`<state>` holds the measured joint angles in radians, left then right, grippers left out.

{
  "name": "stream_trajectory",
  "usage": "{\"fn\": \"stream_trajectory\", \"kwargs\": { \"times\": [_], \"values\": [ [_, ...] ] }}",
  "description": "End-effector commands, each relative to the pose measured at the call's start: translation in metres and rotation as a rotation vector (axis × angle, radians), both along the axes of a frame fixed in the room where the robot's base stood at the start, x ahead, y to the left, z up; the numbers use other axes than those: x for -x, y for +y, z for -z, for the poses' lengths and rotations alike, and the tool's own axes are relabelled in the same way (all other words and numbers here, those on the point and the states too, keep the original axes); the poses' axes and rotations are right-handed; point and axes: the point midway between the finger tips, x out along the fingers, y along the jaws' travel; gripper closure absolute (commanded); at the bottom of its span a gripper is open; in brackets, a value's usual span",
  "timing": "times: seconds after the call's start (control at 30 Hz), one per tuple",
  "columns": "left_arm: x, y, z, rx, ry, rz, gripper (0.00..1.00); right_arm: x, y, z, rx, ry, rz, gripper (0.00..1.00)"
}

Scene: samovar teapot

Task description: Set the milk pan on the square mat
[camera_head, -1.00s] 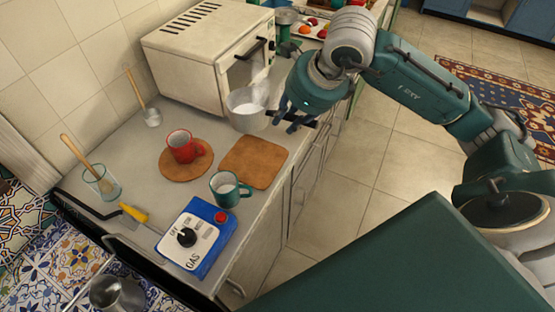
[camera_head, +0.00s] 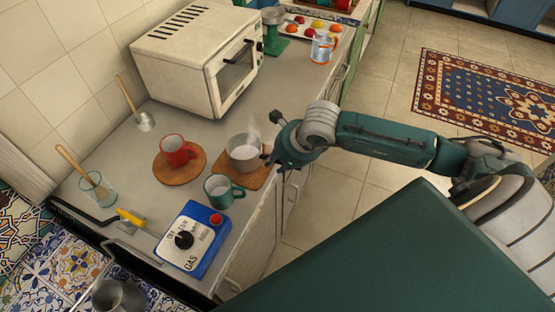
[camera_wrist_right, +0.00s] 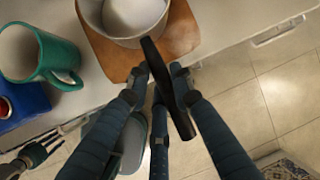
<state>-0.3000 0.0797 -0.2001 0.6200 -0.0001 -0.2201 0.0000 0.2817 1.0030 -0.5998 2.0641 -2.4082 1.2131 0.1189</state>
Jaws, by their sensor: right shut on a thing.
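The milk pan (camera_head: 241,160), grey with white milk inside, is over the square brown mat (camera_head: 257,180); its base looks on or very close to the mat. The pan also shows at the top of the right wrist view (camera_wrist_right: 122,38), with the mat (camera_wrist_right: 180,35) beneath it. My right gripper (camera_head: 271,157) is at the pan's right side. In the right wrist view its fingers (camera_wrist_right: 160,82) are shut on the pan's dark handle (camera_wrist_right: 165,80). What looks like my left gripper (camera_wrist_right: 38,153) shows small at lower left there; its jaws are unclear.
A green mug (camera_head: 220,192) stands close in front of the pan. A red mug (camera_head: 176,152) on a round mat (camera_head: 181,176) is to the left. A blue gas box (camera_head: 192,240) is nearer. The oven (camera_head: 195,58) stands behind; the counter's right edge is close.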

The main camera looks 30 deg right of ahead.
Motion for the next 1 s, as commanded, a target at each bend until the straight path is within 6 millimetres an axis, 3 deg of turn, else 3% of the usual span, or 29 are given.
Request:
{"fn": "stream_trajectory", "kwargs": {
  "times": [0.3, 0.33, 0.4, 0.8, 1.0],
  "values": [
    [0.0, 0.0, 0.004, 0.0, 0.0, 0.0, 0.6, -0.001, 0.0, 0.002, -0.001, -0.003, 0.0, 1.0],
    [0.0, 0.0, 0.003, 0.0, 0.0, 0.0, 0.6, 0.0, 0.0, 0.002, 0.0, 0.0, 0.0, 0.74],
    [0.0, 0.0, 0.002, 0.0, 0.0, 0.0, 0.6, 0.0, 0.0, 0.002, 0.0, 0.0, 0.0, 0.6],
    [0.0, 0.0, 0.002, 0.0, 0.0, 0.0, 0.6, 0.001, -0.001, -0.003, 0.0, -0.001, 0.0, 0.59],
    [0.0, 0.0, 0.012, 0.0, 0.0, 0.0, 0.6, 0.016, -0.005, -0.033, 0.004, -0.004, 0.0, 0.59]
  ]
}}
